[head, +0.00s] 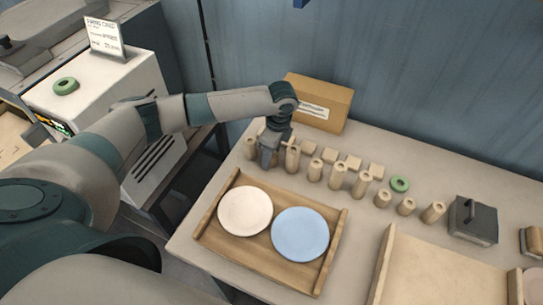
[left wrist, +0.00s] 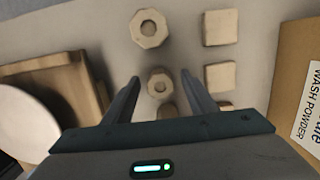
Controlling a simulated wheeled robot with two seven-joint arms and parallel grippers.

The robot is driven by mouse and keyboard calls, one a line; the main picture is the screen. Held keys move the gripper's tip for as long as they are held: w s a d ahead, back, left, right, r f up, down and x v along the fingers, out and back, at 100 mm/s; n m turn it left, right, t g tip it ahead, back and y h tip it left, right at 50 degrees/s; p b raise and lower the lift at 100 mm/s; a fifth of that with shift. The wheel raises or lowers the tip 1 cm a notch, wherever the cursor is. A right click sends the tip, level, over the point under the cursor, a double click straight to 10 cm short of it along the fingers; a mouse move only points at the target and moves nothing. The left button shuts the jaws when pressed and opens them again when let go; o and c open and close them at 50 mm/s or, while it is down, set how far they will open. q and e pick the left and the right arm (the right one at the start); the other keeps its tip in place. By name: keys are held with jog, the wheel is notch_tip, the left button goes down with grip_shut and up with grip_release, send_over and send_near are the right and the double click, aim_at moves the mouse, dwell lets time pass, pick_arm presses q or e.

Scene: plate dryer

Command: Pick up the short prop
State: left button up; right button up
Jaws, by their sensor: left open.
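Several light wooden round props stand in a row behind the tray, including one at the row's left end (head: 250,148) and one just right of my gripper (head: 292,158). My left gripper (head: 268,156) points down over the row's left part. In the left wrist view it is open, its fingers (left wrist: 158,84) spread on either side of a small round prop with a hole in its top (left wrist: 158,82), with no contact visible. A wider prop (left wrist: 148,28) is beyond the fingertips, and another is partly hidden by the gripper. I cannot tell which is the short prop.
Wooden blocks (head: 330,155) and a washing powder box (head: 320,103) stand behind the row. A wooden tray (head: 210,234) with a white plate (head: 245,210) and a blue plate (head: 300,234) lies in front. A green ring (head: 400,184) and dark metal block (head: 474,222) are to the right.

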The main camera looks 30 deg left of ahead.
pick_arm(q)
jog(key=shift+f, duration=0.15)
jog(key=shift+c, duration=0.7)
jog(key=c, duration=1)
jog(key=shift+c, duration=0.2)
notch_tip(320, 180, up, 10)
jog(key=b, duration=0.2)
jog(key=shift+b, duration=0.4)
